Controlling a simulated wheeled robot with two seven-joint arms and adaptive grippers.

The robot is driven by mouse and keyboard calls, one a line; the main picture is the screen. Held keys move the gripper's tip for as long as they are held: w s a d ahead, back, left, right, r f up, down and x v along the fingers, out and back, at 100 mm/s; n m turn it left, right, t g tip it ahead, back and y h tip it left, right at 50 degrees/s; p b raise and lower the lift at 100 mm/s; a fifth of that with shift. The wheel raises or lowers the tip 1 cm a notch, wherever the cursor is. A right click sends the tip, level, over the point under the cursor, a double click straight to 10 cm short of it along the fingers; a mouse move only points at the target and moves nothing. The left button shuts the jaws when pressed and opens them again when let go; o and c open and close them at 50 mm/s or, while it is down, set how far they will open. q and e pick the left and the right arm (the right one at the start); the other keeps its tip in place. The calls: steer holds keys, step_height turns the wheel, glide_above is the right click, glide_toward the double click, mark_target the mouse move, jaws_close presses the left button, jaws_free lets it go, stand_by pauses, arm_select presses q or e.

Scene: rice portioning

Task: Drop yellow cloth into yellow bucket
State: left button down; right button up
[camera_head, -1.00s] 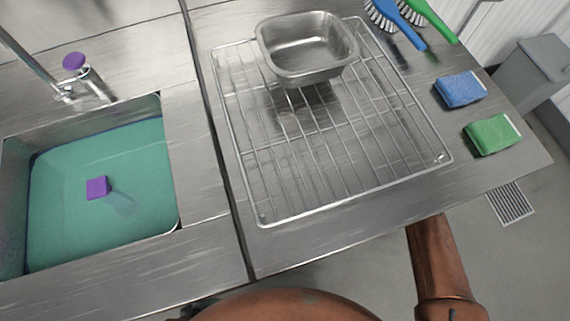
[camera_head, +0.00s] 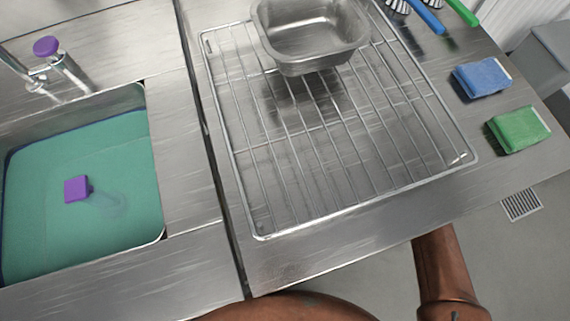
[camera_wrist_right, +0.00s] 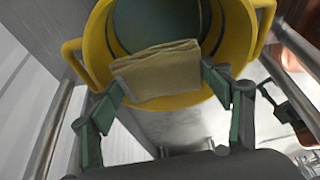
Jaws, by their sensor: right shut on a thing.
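In the right wrist view, my right gripper (camera_wrist_right: 163,79) is shut on the folded pale yellow cloth (camera_wrist_right: 155,68), which lies between its green fingers. The yellow bucket (camera_wrist_right: 93,45) is just beyond the cloth. Its round opening shows a dark greenish inside, and it has a handle on each side. The cloth overlaps the near part of the opening in the picture; I cannot tell how high above or how deep inside the rim it is. Neither the cloth, the bucket nor my grippers show in the head view.
A wire rack (camera_head: 262,180) carries a metal pan (camera_head: 310,60). A blue sponge (camera_head: 481,78), a green sponge (camera_head: 518,129) and brushes lie to the right. The counter's front strip is clear.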

steer(key=o, duration=1.2)
steer(key=v, duration=0.7)
steer(key=shift+d+r, duration=0.1)
steer(key=shift+r, duration=0.15)
